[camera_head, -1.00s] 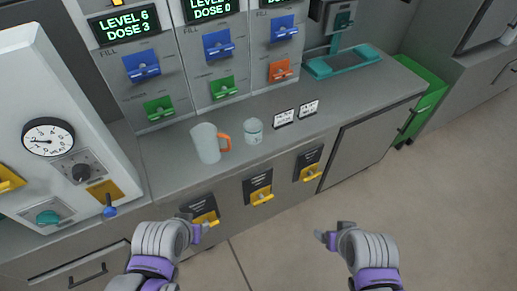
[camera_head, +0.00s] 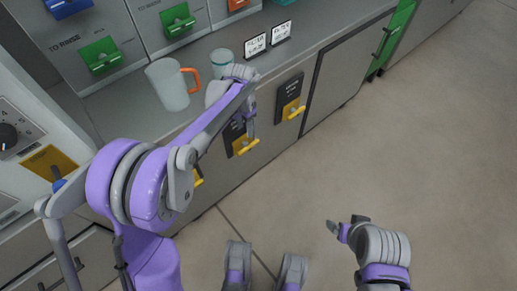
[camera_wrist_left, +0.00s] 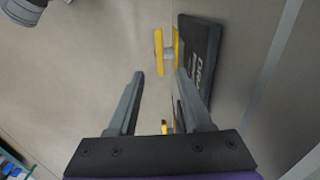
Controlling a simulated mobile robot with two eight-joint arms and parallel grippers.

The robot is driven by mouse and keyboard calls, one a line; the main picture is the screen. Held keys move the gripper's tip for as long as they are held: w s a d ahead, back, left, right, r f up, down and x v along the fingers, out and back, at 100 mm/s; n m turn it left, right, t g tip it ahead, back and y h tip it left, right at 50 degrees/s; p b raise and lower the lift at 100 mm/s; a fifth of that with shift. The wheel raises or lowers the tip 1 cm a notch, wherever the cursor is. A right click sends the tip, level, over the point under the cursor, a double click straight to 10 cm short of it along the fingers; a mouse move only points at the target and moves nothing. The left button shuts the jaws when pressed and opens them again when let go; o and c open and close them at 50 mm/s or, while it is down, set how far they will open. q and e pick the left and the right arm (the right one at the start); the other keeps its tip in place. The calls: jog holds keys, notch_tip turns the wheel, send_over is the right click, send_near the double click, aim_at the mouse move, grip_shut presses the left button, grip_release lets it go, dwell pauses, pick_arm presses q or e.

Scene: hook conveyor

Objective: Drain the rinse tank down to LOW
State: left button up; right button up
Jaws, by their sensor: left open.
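Yellow drain-type handles on black plates line the front below the counter. In the head view, the middle handle (camera_head: 246,147) and right handle (camera_head: 294,112) show; the left one (camera_head: 198,181) is mostly hidden by my left arm. My left gripper (camera_head: 250,128) is in front of the middle plate, close to its handle. In the left wrist view, my open left gripper (camera_wrist_left: 158,98) has empty space between its fingertips. A yellow handle (camera_wrist_left: 159,52) on a black plate (camera_wrist_left: 200,60) lies beyond them. My right gripper (camera_head: 335,230) is over the floor; its opening is unclear.
A clear mug with an orange handle (camera_head: 170,86) and a teal-rimmed jar (camera_head: 221,60) stand on the counter. Green levers (camera_head: 101,57) are on the panels behind. The floor (camera_head: 400,140) at right is clear.

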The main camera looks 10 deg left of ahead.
aim_at(248, 146)
pick_arm(q)
jog(key=f+b, duration=0.1)
jog(key=f, duration=0.7)
jog(key=w+f+b, duration=0.1)
jog(key=f, duration=0.3)
jog(key=shift+d+f+b, duration=0.15)
jog(key=shift+d+b, duration=0.15)
jog(key=shift+s, duration=0.1)
grip_shut()
